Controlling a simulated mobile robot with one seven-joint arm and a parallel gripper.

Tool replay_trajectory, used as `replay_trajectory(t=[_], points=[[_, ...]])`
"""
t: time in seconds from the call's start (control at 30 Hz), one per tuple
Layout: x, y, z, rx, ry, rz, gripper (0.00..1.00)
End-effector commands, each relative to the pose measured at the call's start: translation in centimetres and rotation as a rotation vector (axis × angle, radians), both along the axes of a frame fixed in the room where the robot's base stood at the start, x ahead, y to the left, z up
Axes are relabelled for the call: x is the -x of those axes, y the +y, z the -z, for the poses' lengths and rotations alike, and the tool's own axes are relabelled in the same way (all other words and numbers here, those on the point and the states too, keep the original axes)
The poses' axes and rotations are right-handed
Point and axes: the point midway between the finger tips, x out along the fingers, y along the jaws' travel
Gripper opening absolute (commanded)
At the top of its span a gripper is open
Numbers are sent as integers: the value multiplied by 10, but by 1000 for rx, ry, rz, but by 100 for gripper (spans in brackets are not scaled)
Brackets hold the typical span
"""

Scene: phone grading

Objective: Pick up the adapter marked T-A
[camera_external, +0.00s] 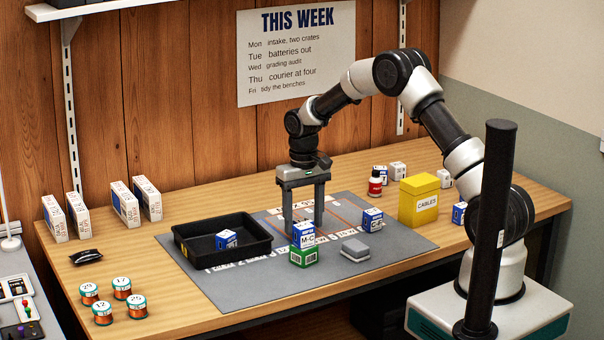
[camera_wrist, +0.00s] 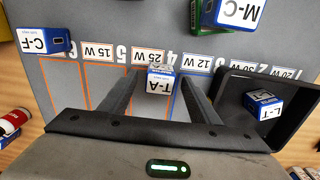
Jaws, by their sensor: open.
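The adapter marked T-A (camera_wrist: 160,79), a small white and blue box, stands on the grey mat in the wrist view, near the 25 W label. My gripper (camera_wrist: 161,88) is open, with one finger on each side of T-A; I cannot tell whether either finger touches it. In the external view my gripper (camera_external: 304,221) points straight down at the mat, behind the M-C adapter (camera_external: 304,235). I cannot make out T-A in that view.
M-C sits on a green box (camera_external: 304,257) close in front of my gripper. A black tray (camera_external: 259,250) holds the L-T adapter (camera_external: 226,240). The C-F adapter (camera_wrist: 42,41), a grey block (camera_external: 355,250) and a yellow CABLES box (camera_external: 420,207) stand around.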

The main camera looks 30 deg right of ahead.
Motion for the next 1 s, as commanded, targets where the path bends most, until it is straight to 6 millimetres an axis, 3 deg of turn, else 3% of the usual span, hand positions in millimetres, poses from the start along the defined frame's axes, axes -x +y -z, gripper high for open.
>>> replay_trajectory(t=[0.1,0.3,0.57,0.6,0.83,1.0], points=[[0,0,13,0,0,0,56],[0,0,13,0,-1,0,56],[0,0,13,0,0,0,14],[0,0,12,0,-1,0,12],[0,0,10,0,-1,0,12],[-1,0,-13,-1,-4,0,12]])
